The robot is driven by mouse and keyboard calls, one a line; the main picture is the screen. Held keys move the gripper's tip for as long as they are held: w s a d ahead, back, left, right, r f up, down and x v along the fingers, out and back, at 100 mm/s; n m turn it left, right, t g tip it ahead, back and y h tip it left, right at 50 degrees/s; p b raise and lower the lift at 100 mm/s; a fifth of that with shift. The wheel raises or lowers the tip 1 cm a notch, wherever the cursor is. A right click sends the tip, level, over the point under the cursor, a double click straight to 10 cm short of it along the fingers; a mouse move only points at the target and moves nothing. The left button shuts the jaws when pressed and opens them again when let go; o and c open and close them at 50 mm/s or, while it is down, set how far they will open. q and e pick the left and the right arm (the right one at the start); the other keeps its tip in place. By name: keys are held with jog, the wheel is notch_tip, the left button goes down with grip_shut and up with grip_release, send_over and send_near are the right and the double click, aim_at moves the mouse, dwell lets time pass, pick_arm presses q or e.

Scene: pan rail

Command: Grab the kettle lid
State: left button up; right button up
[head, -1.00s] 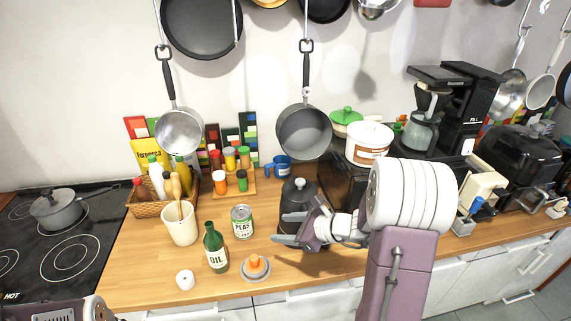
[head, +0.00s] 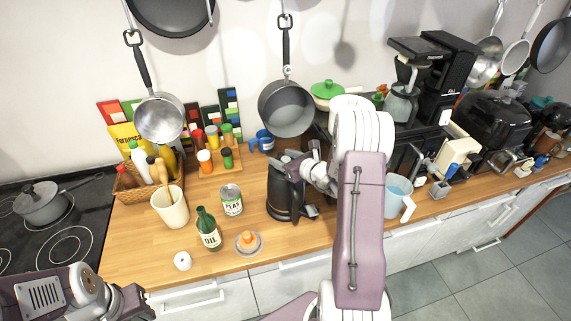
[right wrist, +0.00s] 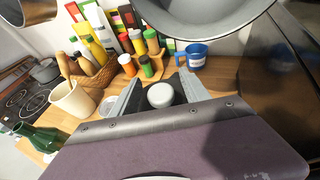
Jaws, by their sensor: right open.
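The black kettle (head: 283,198) stands on the wooden counter, its handle toward the right. Its lid is on top and mostly hidden by my right gripper (head: 296,163) in the head view. In the right wrist view, the lid's round light-grey knob (right wrist: 160,95) shows between the two spread fingers of the right gripper (right wrist: 157,86). The fingers are on either side of the knob, and I see no clear contact. My left gripper (head: 132,300) is at the lower left corner, and its fingers cannot be made out.
A peas can (head: 231,200), an oil bottle (head: 208,230) and an orange-knobbed disc (head: 248,242) stand left of the kettle. A blue mug (head: 262,142) is behind it. A pan (head: 287,108) hangs close above. A light-blue pitcher (head: 397,196) stands right of my arm.

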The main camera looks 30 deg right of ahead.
jog(key=shift+w+f, duration=0.25)
jog(key=shift+w, duration=0.35)
grip_shut()
jog(key=shift+r, duration=0.15)
notch_tip(320, 180, up, 18)
